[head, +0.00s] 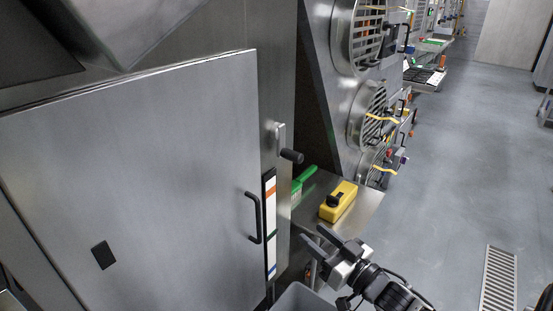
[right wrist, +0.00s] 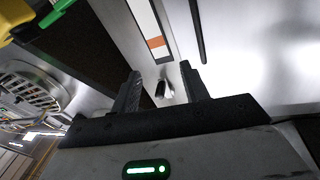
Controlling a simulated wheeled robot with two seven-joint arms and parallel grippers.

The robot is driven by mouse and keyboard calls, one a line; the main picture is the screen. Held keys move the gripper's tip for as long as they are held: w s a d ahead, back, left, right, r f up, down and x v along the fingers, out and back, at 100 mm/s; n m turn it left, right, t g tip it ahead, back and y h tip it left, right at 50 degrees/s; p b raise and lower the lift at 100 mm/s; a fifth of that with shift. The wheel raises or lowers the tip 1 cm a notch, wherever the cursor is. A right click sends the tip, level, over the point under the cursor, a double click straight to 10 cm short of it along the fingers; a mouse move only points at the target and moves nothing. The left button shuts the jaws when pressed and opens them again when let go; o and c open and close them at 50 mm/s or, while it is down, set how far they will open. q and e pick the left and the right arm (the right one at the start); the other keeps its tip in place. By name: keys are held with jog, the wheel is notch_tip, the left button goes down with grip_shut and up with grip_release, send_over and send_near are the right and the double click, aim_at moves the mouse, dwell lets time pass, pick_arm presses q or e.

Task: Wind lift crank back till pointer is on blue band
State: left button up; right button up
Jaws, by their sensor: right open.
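The lift crank (head: 281,142) is a short steel arm with a black knob (head: 291,156), on the steel housing right of a grey door. An upright white scale strip (head: 271,213) below it has orange, green and blue bands, the blue (head: 271,270) near the bottom. I cannot make out the pointer. My right gripper (head: 314,238) is open and empty, below and right of the crank, apart from it. In the right wrist view the crank (right wrist: 162,91) appears between the open fingers (right wrist: 160,72), and the strip's orange band (right wrist: 156,42) lies beyond. My left gripper is not in view.
A yellow box with a black knob (head: 338,203) and a green brush (head: 304,179) lie on a steel shelf (head: 365,205) behind my right gripper. A black door handle (head: 252,218) juts out left of the strip. Round fan grilles (head: 368,38) stand beyond.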

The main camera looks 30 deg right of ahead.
aim_at(288, 150)
jog(key=w+d+r+n+t+y, duration=0.2)
jog(key=d+r+t+y, duration=0.15)
jog(key=d+r, duration=0.35)
jog(key=shift+g+y, duration=0.25)
jog(key=shift+g, duration=0.2)
jog(key=x, duration=1.6)
jog(key=shift+s+a+r, duration=0.2)
jog(key=shift+a+r, duration=0.15)
jog(key=c, duration=0.9)
